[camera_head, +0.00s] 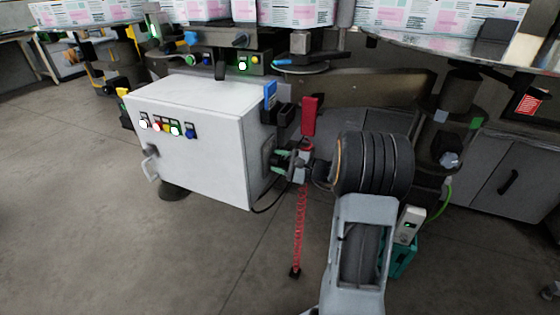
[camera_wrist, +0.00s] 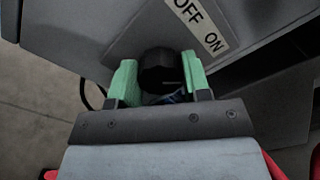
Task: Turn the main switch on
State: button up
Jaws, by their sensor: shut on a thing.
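The main switch is a black round knob (camera_wrist: 161,70) on the side of the grey-white control cabinet (camera_head: 195,150), beside a label (camera_wrist: 197,22) reading OFF and ON. My gripper (camera_wrist: 158,82) has its two green fingers on either side of the knob, shut on it. In the head view my gripper (camera_head: 284,163) reaches the cabinet's right side face, and the knob is mostly hidden there.
A red part (camera_head: 309,116) and a blue part (camera_head: 270,96) stand near the cabinet's right upper edge. Open floor (camera_head: 80,220) lies in front and to the left.

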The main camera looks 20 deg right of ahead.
jog(key=o, duration=0.9)
jog(key=p+v, duration=0.2)
jog(key=v, duration=1.1)
jog(key=shift+s+d, duration=0.25)
jog(key=shift+s, duration=0.1)
jog(key=s+a+r+n+g+h+p, duration=0.1)
jog(key=s+a+r+n+g+p, duration=0.25)
jog(key=a+r+g+p, duration=0.45)
jog(key=s+a+r+n+g+h+p, duration=0.25)
jog(key=a+r+n+p, duration=0.3)
jog(key=a, duration=0.35)
jog(key=s+a+r+n+h+p, duration=0.1)
jog(key=s+r+n+h+p, duration=0.1)
jog(key=r+p, duration=0.2)
jog(key=s+a+r+n+h+p, duration=0.1)
jog(key=s+r+n+h+p, duration=0.1)
jog(key=r+p, duration=0.3)
jog(key=s+r+n+h+p, duration=0.2)
jog(key=r+n+h+p, duration=0.1)
jog(key=r+h+p, duration=0.1)
jog(key=shift+a+r+t+h, duration=0.25)
jog(key=shift+a+r+t, duration=0.15)
jog(key=shift+r, duration=0.3)
